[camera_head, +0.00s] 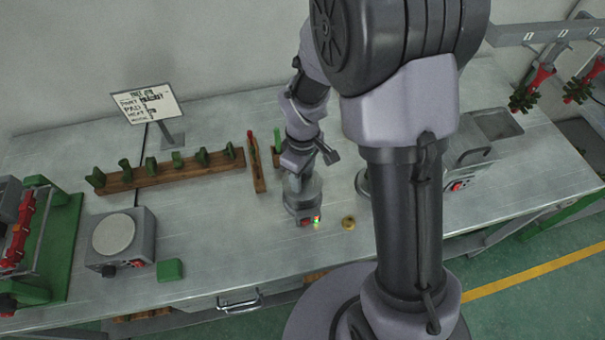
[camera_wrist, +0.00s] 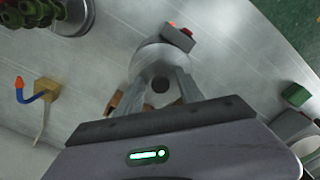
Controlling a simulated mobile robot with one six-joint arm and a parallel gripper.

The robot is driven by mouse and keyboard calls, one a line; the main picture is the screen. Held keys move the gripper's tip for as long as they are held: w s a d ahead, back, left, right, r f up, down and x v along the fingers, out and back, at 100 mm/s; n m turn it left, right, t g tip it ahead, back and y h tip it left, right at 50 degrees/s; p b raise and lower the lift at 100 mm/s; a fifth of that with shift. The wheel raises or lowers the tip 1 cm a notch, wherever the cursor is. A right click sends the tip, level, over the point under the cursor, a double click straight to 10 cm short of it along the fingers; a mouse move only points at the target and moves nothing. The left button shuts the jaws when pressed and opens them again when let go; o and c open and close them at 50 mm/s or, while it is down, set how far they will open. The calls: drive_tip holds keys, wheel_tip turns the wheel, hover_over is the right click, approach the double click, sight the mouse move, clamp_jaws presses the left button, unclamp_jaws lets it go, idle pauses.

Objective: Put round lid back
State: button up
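A silver round pot (camera_head: 303,195) with a small lit control box on its front stands on the bench. It also shows in the wrist view (camera_wrist: 158,58), below my gripper. In the head view my wrist hides the pot's top. A small brass round piece (camera_head: 348,222) lies on the bench right of the pot.
A wooden rack with green pieces (camera_head: 170,172) and a sign (camera_head: 147,103) stand behind to the left. A grey box with a round plate (camera_head: 115,235) and a green block (camera_head: 170,269) are at left. A grey unit (camera_head: 475,165) stands at right.

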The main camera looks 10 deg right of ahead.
wheel_tip(320, 180, up, 12)
drive_tip(key=p, duration=0.4)
wheel_tip(320, 180, up, 5)
drive_tip(key=m+t, duration=0.1)
drive_tip(key=m, duration=0.1)
hover_over(303, 176)
drive_tip(key=s, duration=0.1)
drive_tip(key=s+r+m+t+y, duration=0.2)
drive_tip(key=s+r+m+t, duration=0.2)
drive_tip(key=s+r+m, duration=0.7)
drive_tip(key=s, duration=0.3)
drive_tip(key=shift+s+a+r+t, duration=0.25)
drive_tip(key=shift+s+t, duration=0.1)
drive_tip(key=shift+t, duration=0.05)
wheel_tip(303, 176, down, 12)
drive_tip(key=b, duration=1.1)
drive_tip(key=shift+r, duration=0.25)
